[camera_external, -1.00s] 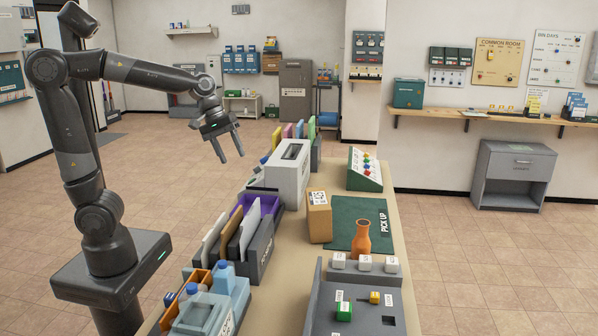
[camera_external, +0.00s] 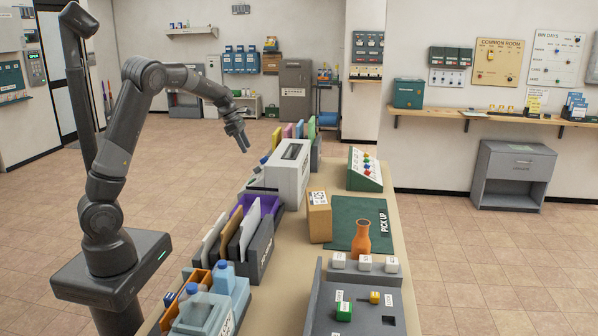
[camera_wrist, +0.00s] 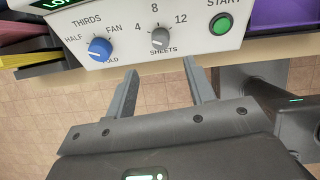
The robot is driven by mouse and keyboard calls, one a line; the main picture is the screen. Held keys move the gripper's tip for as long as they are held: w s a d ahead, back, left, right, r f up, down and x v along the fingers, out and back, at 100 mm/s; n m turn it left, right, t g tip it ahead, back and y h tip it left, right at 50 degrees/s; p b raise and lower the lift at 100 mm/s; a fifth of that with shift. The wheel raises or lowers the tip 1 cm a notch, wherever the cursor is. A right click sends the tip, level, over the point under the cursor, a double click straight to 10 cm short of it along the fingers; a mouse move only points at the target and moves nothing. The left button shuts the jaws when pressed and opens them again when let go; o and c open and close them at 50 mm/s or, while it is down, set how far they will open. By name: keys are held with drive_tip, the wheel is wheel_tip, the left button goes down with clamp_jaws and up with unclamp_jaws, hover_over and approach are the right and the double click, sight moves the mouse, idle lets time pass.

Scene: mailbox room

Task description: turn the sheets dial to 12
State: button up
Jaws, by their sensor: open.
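The grey sheets dial (camera_wrist: 160,38) is on the front panel of a white machine (camera_wrist: 120,22), with the numbers 4, 8 and 12 around it. Its pointer is too small to read surely. A blue fold dial (camera_wrist: 100,49) sits to its left. My gripper (camera_wrist: 160,67) is open and empty, with its fingers just below the sheets dial in the wrist view, one toward each side. They do not appear to hold it. In the external view the white machine (camera_external: 289,170) stands on the long table and my gripper (camera_external: 245,145) hangs beyond its left side.
A round green start button (camera_wrist: 222,25) is right of the sheets dial. Coloured folders (camera_external: 299,130) stand behind the machine. A sorter with purple lining (camera_external: 262,206) and a cardboard box (camera_external: 319,220) are nearer on the table.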

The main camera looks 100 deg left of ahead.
sight(257, 170)
drive_tip(key=x, duration=0.9)
drive_tip(key=shift+w+f, duration=0.15)
drive_tip(key=shift+f, duration=0.15)
drive_tip(key=c, duration=1)
